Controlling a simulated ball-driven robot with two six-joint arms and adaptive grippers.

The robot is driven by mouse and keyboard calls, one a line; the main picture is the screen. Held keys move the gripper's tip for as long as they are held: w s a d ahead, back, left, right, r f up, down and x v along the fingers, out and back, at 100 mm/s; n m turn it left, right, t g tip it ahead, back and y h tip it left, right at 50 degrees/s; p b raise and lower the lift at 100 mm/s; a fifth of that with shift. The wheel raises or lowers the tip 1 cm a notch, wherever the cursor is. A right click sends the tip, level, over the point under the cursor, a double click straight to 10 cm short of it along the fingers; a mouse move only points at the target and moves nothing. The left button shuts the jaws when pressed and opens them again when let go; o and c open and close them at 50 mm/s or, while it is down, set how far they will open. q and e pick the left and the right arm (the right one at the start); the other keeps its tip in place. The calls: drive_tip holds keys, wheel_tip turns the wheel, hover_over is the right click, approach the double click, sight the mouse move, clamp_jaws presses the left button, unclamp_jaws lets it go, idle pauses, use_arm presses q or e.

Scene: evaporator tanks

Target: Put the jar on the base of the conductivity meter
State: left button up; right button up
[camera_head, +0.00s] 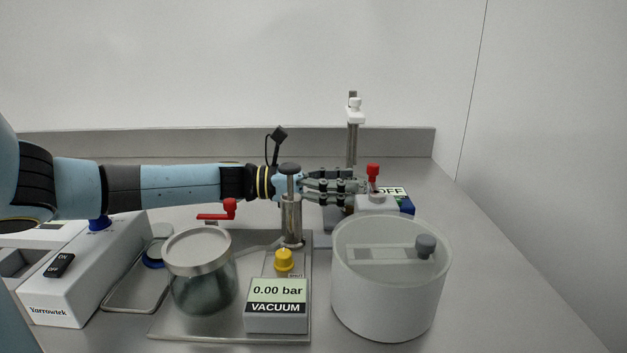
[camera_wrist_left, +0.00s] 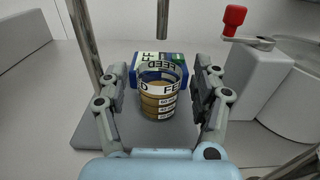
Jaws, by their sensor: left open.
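The jar (camera_wrist_left: 160,92), with brown contents and a FEED label, stands upright in the left wrist view, and appears to rest on the grey base plate (camera_wrist_left: 88,142) of the conductivity meter. The meter's white and blue display box (camera_wrist_left: 141,60), lettered OFF, is behind the jar; the box also shows in the head view (camera_head: 406,203). A vertical probe (camera_wrist_left: 163,18) hangs above the jar. My left gripper (camera_wrist_left: 158,98) is open, with its fingers apart on both sides of the jar.
A white Yarrowtek device (camera_head: 50,300) is at the left. The counter's right side is clear.

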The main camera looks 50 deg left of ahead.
use_arm(q)
drive_tip(key=p+v, duration=0.2)
drive_tip(key=v, duration=0.8)
